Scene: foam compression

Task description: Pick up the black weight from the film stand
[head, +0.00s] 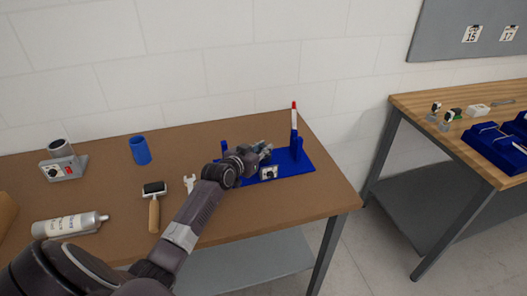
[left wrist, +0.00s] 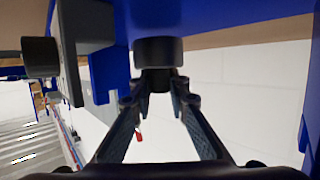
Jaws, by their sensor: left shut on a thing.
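The blue film stand (head: 304,166) is on the brown table, with a blue post carrying a white and red tip at its right. It also shows along the top of the left wrist view (left wrist: 220,18). My left gripper (head: 265,151) reaches over the stand. In the left wrist view my left gripper (left wrist: 160,92) has its fingertips closed on the narrow part of the black weight (left wrist: 158,52), a dark short cylinder by the blue stand. Whether the weight touches the stand, I cannot tell. The weight is not clear in the head view. My right gripper is not in view.
A wooden bench (head: 425,101) with blue trays stands at the right.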

